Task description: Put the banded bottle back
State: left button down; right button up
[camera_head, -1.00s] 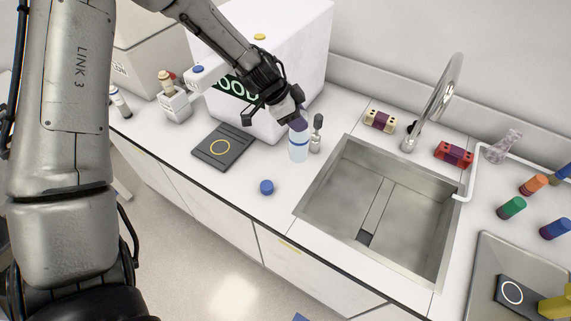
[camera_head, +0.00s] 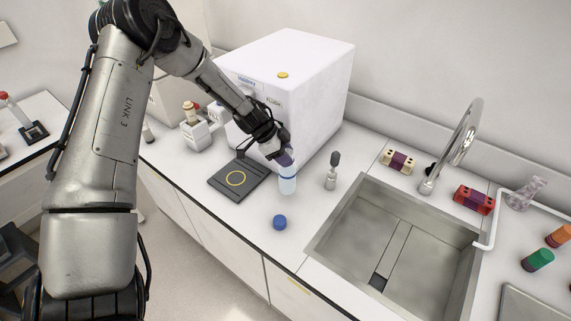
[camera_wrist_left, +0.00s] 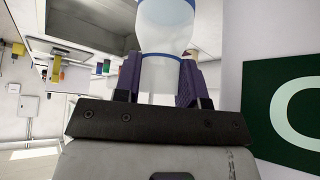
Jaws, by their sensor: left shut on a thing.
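The banded bottle (camera_head: 288,180) is clear and pale blue with a blue band, and stands roughly upright at the counter, between the dark pad and the sink. I cannot tell whether its base touches the counter. My left gripper (camera_head: 286,158) is shut on its upper part. In the left wrist view the bottle (camera_wrist_left: 166,25) sits between the purple fingers of my left gripper (camera_wrist_left: 160,80). A blue cap (camera_head: 280,222) lies on the counter in front of the bottle. My right gripper is not in view.
A dark pad with a yellow ring (camera_head: 222,188) lies left of the bottle. A white box-shaped machine (camera_head: 310,85) stands behind. A small grey-topped tool (camera_head: 333,172) stands right of the bottle, near the sink (camera_head: 345,225).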

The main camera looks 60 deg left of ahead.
aim_at(287, 172)
pick_arm(q)
jog(key=shift+f+b, duration=0.3)
jog(key=shift+f, duration=1.65)
jog(key=c, duration=1.1)
grip_release()
jog(key=shift+f, duration=0.1)
jog(key=shift+c, duration=0.2)
jog(key=o, duration=0.4)
jog(key=shift+o, duration=0.2)
